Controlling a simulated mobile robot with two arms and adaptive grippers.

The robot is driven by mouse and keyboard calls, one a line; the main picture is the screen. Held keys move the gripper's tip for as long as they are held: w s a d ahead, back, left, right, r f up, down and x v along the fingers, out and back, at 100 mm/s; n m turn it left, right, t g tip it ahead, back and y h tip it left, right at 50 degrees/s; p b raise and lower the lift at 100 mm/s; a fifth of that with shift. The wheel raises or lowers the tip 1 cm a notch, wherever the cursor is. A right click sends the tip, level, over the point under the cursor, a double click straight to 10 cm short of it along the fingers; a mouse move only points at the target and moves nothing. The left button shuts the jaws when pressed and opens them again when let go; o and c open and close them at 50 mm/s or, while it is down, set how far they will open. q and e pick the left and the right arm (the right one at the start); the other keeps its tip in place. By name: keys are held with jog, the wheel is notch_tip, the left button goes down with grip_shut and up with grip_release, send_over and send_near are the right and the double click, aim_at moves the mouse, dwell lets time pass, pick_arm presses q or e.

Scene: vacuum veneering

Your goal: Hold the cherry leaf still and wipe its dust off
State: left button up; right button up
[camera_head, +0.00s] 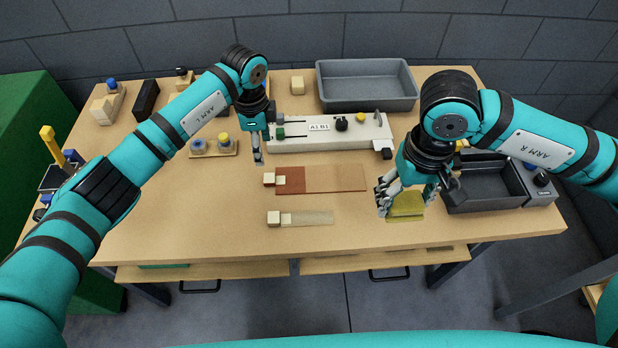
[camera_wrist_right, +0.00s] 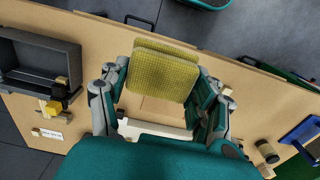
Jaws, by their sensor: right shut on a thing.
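The cherry leaf (camera_head: 335,179), a reddish-brown strip, lies flat mid-table in the head view. Its left part is darker than the rest, and a pale block (camera_head: 269,179) sits at its left end. My right gripper (camera_head: 402,200) is shut on a yellow cloth (camera_head: 406,212), right of the leaf and nearer the table's front edge. The cloth (camera_wrist_right: 160,78) fills the space between the fingers in the right wrist view. My left gripper (camera_head: 257,157) hangs above and left of the leaf, near its block, apart from it; its finger gap is seen edge-on.
A paler strip (camera_head: 310,218) with a block lies in front of the leaf. Behind it stands a white fixture (camera_head: 325,134) with knobs. A grey tray (camera_head: 367,84) is at the back, and a dark tray (camera_head: 487,184) is close to my right gripper.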

aim_at(266, 177)
pick_arm(q)
notch_tip(266, 177, down, 12)
jog(key=b, duration=0.9)
jog(key=shift+c, duration=1.1)
grip_shut()
jog(key=shift+o, duration=1.1)
grip_release()
grip_shut()
